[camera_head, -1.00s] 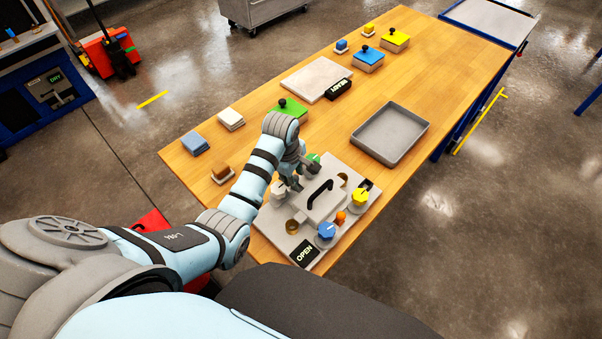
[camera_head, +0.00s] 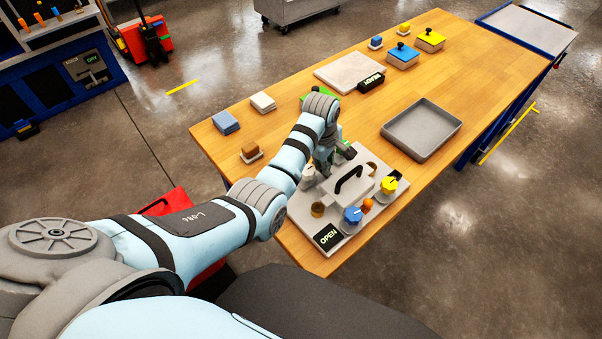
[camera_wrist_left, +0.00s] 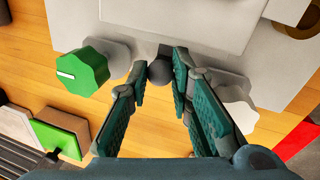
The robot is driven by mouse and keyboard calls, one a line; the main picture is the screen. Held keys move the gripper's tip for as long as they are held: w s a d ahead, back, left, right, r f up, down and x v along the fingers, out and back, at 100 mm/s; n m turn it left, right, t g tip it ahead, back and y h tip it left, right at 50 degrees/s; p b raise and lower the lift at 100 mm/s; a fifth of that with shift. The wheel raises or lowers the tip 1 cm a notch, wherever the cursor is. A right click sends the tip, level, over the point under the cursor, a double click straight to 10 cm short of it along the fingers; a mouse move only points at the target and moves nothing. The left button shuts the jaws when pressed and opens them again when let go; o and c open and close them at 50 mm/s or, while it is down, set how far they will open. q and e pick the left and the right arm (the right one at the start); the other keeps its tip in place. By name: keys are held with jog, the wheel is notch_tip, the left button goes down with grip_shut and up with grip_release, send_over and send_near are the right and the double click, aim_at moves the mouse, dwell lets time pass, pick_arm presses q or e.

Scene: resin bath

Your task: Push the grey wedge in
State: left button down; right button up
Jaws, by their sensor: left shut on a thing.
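The grey wedge shows as a dark grey ball-shaped knob (camera_wrist_left: 160,70) at the edge of the pale fixture in the left wrist view. My left gripper (camera_wrist_left: 162,82) is shut on it, one finger on each side. In the head view my left gripper (camera_head: 328,166) is at the fixture's far left side and hides the wedge. The fixture (camera_head: 337,236) has a lid with a black handle (camera_head: 349,180). An orange knob (camera_head: 367,205) sits at its opposite side. My right gripper is not in view.
A green knob (camera_wrist_left: 80,75) stands beside my left fingers. A blue knob (camera_head: 353,216) and a yellow knob (camera_head: 388,185) stand on the near side. An OPEN sign (camera_head: 327,237) is in front. A grey tray (camera_head: 422,150) lies to the right on the table.

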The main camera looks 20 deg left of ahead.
aim_at(322, 177)
pick_arm(q)
jog(key=shift+s+d, duration=0.15)
jog(key=shift+s, duration=0.05)
jog(key=shift+w, duration=0.1)
jog(key=c, duration=1.7)
grip_release()
jog(key=shift+w, duration=0.1)
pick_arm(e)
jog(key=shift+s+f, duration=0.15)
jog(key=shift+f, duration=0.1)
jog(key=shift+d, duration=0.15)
pick_arm(q)
jog(key=v, duration=0.7)
jog(key=shift+r, duration=0.25)
jog(key=shift+w, duration=0.1)
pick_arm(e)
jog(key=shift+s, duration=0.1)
